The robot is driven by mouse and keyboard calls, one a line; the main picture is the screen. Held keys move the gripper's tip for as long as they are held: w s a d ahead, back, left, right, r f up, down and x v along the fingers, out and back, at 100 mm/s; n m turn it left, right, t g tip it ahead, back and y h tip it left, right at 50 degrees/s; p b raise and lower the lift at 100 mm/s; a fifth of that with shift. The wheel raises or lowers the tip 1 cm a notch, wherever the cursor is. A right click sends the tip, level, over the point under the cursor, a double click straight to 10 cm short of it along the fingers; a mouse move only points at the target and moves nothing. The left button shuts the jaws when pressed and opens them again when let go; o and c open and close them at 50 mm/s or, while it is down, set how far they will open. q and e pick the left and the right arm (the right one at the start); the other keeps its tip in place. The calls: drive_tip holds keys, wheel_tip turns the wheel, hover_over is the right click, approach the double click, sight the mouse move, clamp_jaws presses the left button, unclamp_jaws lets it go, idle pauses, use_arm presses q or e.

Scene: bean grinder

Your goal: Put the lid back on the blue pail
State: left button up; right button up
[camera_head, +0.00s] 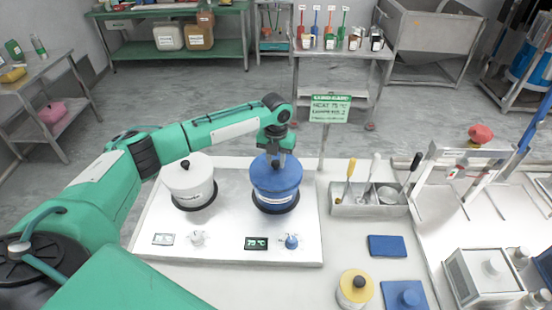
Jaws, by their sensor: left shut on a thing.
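The blue pail (277,193) stands upright on a black ring at the right of a white hotplate. My left gripper (278,160) reaches down from above to the middle of the pail's top and is shut there on what looks like the knob of the blue lid (264,169). The knob is hidden by the fingers. The lid is over the pail's mouth; I cannot tell if it rests fully on the rim. My right gripper is not in view.
A white pail (187,182) with a black knob stands left of the blue one. A utensil holder (368,204), a signpost (330,107), blue pads (387,246) and a yellow-and-white pot (354,288) stand to the right. The hotplate's front holds displays and knobs.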

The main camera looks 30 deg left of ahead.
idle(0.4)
use_arm(q)
drive_tip(key=o, duration=1.6)
drive_tip(key=shift+c, duration=0.2)
drive_tip(key=shift+r, duration=0.1)
drive_tip(key=shift+r+p, duration=3.25)
drive_tip(key=shift+r, duration=0.2)
clamp_jaws()
drive_tip(key=shift+f, duration=0.35)
